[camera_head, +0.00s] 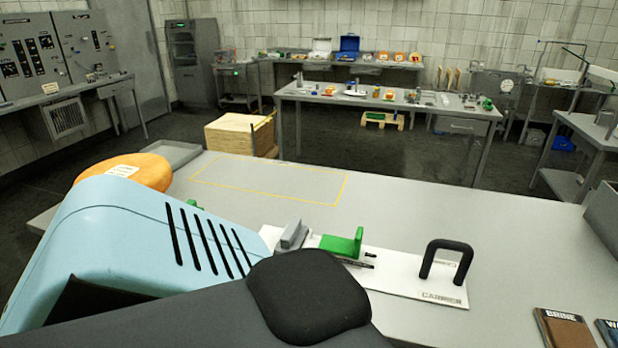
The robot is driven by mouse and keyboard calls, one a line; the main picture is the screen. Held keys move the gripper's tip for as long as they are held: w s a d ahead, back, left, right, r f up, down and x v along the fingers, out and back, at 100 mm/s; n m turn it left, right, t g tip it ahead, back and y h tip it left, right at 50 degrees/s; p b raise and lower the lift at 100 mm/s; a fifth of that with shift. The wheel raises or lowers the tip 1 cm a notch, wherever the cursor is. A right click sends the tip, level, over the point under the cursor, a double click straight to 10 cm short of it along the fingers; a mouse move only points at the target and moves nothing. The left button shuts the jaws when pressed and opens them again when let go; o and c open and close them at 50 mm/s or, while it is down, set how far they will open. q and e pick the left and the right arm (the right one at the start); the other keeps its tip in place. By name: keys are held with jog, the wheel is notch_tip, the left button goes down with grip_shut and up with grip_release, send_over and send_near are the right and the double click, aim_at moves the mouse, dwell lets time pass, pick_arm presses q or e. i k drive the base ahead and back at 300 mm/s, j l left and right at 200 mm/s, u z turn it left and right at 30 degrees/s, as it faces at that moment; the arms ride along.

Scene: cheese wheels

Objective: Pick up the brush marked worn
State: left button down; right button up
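I cannot make out a brush marked worn anywhere in this view. Two labelled flat pieces lie at the lower right of the near table: a brown one marked BRINE (565,330) and a blue one (608,335) whose label is cut off by the picture edge. A white board marked CARRIER (408,288) lies on the near table, with a black handle (447,260), a green block (343,243) and a grey block (292,236) on it. My light blue and black arm parts cover the lower left. Neither gripper shows.
An orange cheese wheel (150,172) with a label sits at the near table's left, partly hidden by my arm. A yellow outline (270,181) marks bare tabletop (410,205). A wooden crate (240,134) stands beyond. Farther tables (330,88) hold many small items.

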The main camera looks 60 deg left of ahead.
aim_at(292, 238)
jog(key=u, duration=2.15)
jog(key=j, duration=0.15)
